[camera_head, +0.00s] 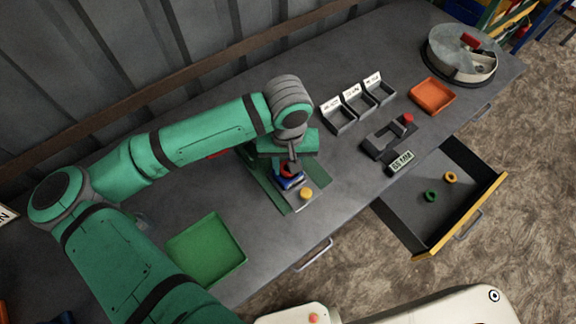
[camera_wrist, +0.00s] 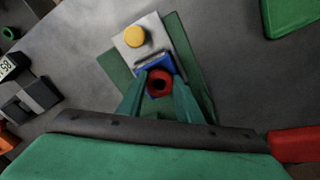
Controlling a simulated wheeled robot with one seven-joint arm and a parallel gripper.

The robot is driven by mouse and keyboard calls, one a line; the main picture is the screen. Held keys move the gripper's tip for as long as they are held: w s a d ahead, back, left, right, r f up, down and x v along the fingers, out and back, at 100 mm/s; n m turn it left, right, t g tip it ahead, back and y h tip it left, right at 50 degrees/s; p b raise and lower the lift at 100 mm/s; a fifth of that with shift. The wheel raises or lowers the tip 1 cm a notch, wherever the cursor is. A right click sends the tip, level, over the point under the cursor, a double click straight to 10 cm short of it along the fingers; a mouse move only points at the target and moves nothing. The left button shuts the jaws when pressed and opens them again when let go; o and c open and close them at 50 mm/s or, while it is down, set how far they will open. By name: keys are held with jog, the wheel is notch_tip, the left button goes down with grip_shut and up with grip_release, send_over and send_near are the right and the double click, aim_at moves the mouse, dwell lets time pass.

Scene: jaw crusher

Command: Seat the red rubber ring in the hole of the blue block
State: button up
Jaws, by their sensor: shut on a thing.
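The blue block (camera_head: 289,183) stands on a grey plate over a green base, at the middle of the bench. It also shows in the wrist view (camera_wrist: 154,64), between my fingers. The red rubber ring (camera_wrist: 159,83) is between my fingertips, over or at the block, with its dark opening facing the wrist camera. In the head view the ring (camera_head: 288,169) is a small red patch below my gripper (camera_head: 291,164). My gripper is shut on the ring. Its fingers hide part of the block, and I cannot tell whether the ring is inside the hole or above it.
A yellow round button (camera_head: 306,194) sits on the plate beside the block. A green tray (camera_head: 207,250) lies to the left. An open drawer (camera_head: 412,228) holds green and yellow rings. Labelled bins (camera_head: 358,105), an orange tray (camera_head: 432,97) and a grey fixture (camera_head: 377,147) stand right.

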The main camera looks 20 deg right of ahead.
jog(key=o, duration=1)
jog(key=shift+s+d+f, duration=0.15)
jog(key=shift+s+f, duration=0.2)
jog(key=shift+f, duration=0.45)
jog(key=shift+w+d+r, duration=0.1)
jog(key=shift+r, duration=0.5)
notch_tip(320, 180, up, 12)
jog(key=shift+r, duration=0.1)
jog(key=shift+w, duration=0.1)
